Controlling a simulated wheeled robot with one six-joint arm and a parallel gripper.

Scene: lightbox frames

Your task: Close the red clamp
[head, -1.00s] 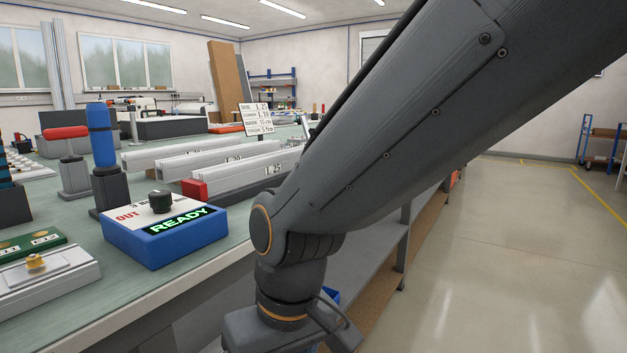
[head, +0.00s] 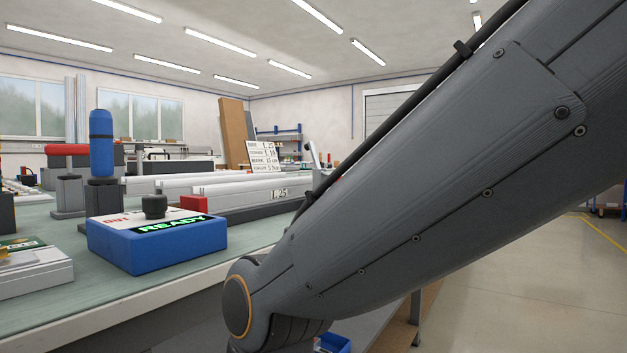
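The red clamp handle (head: 66,149) lies level across the top of a grey post (head: 69,195) at the left of the bench. Its right end passes behind an upright blue handle (head: 101,142), which stands on a dark block (head: 106,200). I cannot tell from this view whether the red clamp is open or closed. My arm crosses the right half of the picture and runs down to the bottom edge, right of the bench. My gripper is out of view below.
A blue control box (head: 158,250) with a black knob and a lit READY display stands near the bench's front edge. Pale rails (head: 240,196) and a red end block (head: 194,203) lie behind it. A written sign (head: 272,154) stands farther back. Open floor lies to the right.

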